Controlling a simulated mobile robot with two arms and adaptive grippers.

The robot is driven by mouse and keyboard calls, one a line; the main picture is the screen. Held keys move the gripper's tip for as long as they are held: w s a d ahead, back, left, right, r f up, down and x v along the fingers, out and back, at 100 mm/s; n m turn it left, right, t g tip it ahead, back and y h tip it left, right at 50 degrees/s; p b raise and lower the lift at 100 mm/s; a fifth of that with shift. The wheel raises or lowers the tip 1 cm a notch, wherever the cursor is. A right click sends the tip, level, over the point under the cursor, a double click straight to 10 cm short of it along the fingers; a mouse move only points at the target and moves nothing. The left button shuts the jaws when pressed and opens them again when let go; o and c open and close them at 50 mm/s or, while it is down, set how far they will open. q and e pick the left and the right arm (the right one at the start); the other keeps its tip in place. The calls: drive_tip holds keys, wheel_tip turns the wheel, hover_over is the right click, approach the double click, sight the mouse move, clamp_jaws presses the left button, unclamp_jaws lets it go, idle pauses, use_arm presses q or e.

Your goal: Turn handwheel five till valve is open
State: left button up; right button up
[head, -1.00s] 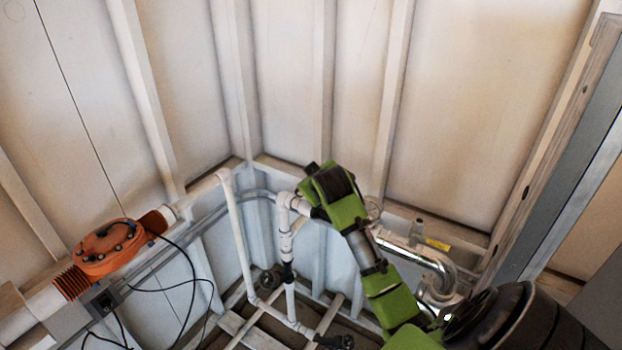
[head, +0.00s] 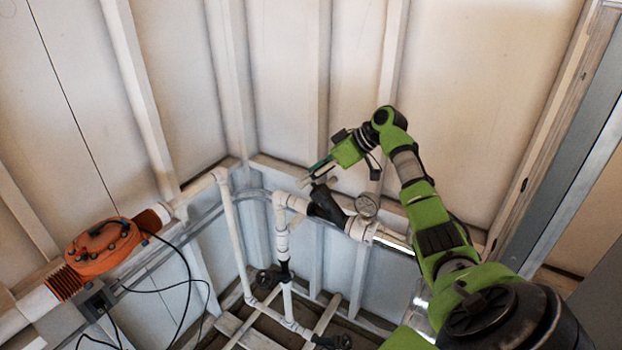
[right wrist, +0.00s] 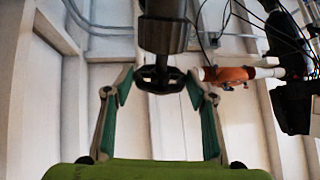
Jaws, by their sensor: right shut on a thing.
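A black handwheel (right wrist: 160,78) sits on a dark valve stem, end-on to the right wrist view. In the head view its dark valve body (head: 325,205) joins the white pipe, with the wheel end mostly hidden by the fingers. I see no number on it. My right gripper (head: 316,176) reaches it from above right. In the right wrist view the fingers of the right gripper (right wrist: 160,82) stand on either side of the wheel, shut on its rim. Whether the valve is open cannot be seen. My left gripper is not in view.
A round gauge (head: 367,205) sits on the pipe just right of the valve. Other black handwheels (head: 265,282) are lower down. An orange reactor housing (head: 103,248) with black cables is at left. White ribbed walls (head: 283,80) close the corner behind.

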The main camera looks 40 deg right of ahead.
drive_tip(key=shift+d+f+n+g+y+b, duration=0.15)
drive_tip(key=shift+n+g+y+b, duration=0.3)
drive_tip(key=shift+y+b, duration=0.7)
drive_tip(key=shift+d+f+n+g+y+b, duration=0.15)
drive_tip(key=shift+n+g+y+b, duration=0.4)
drive_tip(key=shift+b, duration=1.1)
drive_tip(key=shift+a, duration=0.1)
drive_tip(key=o, duration=1.1)
drive_tip(key=shift+c, duration=0.2)
drive_tip(key=shift+w, duration=0.1)
drive_tip(key=shift+r, duration=0.15)
drive_tip(key=shift+r, duration=0.35)
wheel_tip(320, 180, up, 9)
drive_tip(key=shift+w, duration=0.1)
